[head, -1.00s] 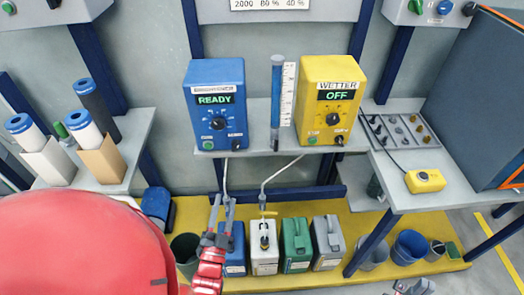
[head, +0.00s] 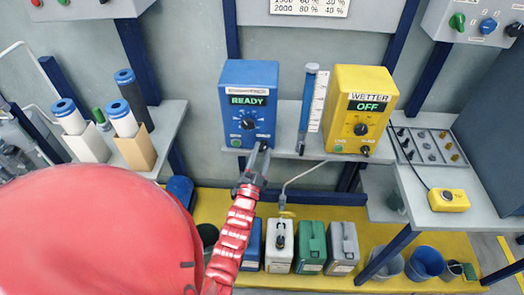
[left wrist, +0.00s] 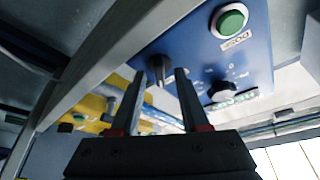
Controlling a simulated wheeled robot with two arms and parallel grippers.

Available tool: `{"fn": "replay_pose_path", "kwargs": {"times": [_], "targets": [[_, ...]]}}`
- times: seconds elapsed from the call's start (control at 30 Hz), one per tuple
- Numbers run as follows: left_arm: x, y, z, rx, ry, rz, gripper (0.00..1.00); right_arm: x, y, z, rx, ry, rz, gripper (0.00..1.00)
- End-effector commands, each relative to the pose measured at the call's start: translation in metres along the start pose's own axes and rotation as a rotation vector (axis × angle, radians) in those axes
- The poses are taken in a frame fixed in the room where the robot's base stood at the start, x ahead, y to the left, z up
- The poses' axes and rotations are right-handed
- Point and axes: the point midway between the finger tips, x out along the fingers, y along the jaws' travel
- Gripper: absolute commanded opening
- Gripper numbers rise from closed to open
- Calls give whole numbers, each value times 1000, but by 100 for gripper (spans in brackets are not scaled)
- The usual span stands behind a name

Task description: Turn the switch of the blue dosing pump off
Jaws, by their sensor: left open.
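The blue dosing pump (head: 262,82) stands on the shelf in the head view, and its green display reads READY. Its black dial (head: 248,124) sits mid-front and a green button (head: 236,143) is at lower left. My left gripper (head: 260,150) is at the pump's lower right front, covering that corner. In the left wrist view the pump's blue face (left wrist: 200,58) appears upside down, with the green button (left wrist: 231,22). The dark switch (left wrist: 160,68) shows between the tips of my open left gripper (left wrist: 168,80). I cannot tell whether the fingers touch it. My right gripper is out of view.
A yellow pump (head: 372,82) labelled WETTER, showing OFF, stands to the right. A tube with a scale (head: 308,100) is between the pumps. Several canisters (head: 312,245) stand below on the yellow floor. A yellow box with a cable (head: 448,200) lies on the right table.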

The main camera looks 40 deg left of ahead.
Motion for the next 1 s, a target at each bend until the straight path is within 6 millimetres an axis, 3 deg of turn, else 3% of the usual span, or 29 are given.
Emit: {"fn": "replay_pose_path", "kwargs": {"times": [0.3,0.5,0.57,1.0], "targets": [[3,0,0,0,1,0,43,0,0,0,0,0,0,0],[3,0,0,0,1,0,7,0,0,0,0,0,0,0],[3,0,0,0,1,0,0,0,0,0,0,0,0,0],[2,0,0,-18,2,-8,0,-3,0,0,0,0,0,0]]}}
